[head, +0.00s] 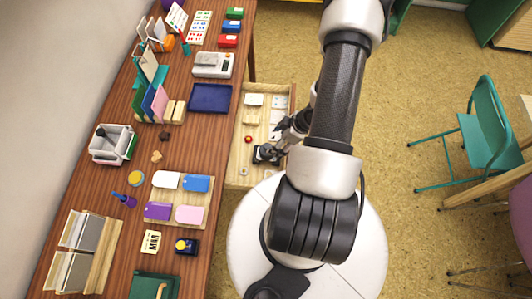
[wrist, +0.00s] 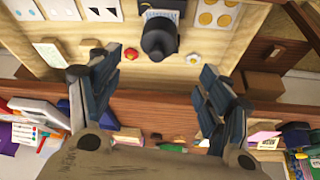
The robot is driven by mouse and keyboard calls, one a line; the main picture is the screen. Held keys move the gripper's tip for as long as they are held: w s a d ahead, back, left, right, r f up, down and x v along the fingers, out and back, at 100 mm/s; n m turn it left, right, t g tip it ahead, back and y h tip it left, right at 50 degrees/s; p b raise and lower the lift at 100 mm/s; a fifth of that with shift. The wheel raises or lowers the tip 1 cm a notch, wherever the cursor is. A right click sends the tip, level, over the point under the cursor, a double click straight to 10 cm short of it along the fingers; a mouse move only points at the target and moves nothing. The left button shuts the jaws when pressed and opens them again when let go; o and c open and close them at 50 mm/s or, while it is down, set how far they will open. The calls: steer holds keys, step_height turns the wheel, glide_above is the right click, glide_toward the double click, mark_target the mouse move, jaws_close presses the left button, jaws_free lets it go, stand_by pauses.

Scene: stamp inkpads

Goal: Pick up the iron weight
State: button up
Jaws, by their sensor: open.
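A dark, rounded piece with a knob-like end, which looks like the iron weight (wrist: 158,38), stands in the open wooden drawer (wrist: 228,38). In the wrist view it is at the top middle, beyond and roughly centred between my fingertips. My gripper (wrist: 160,68) is open, its two fingers wide apart, with nothing held between them. In the head view my gripper is low over the drawer (head: 238,157), and it and my arm hide part of the drawer; the weight is hard to tell from the dark fingers there.
A small red knob (wrist: 131,53) and a small pale round piece (wrist: 192,58) flank the weight closely. Cards (wrist: 102,9) lie deeper in the drawer. The wooden desk (head: 178,131) beside it holds a blue tray (head: 210,98), a scale (head: 213,65) and inkpads.

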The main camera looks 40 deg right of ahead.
mark_target(270, 147)
steer(key=b+x, duration=0.2)
steer(key=x, duration=0.4)
steer(key=b+x, duration=0.2)
steer(key=x, duration=0.3)
steer(key=shift+w+d+f, duration=0.1)
steer(key=shift+d+f, duration=0.05)
steer(key=shift+f, duration=0.1)
steer(key=shift+c, duration=0.4)
steer(key=shift+r, duration=0.1)
jaws_close()
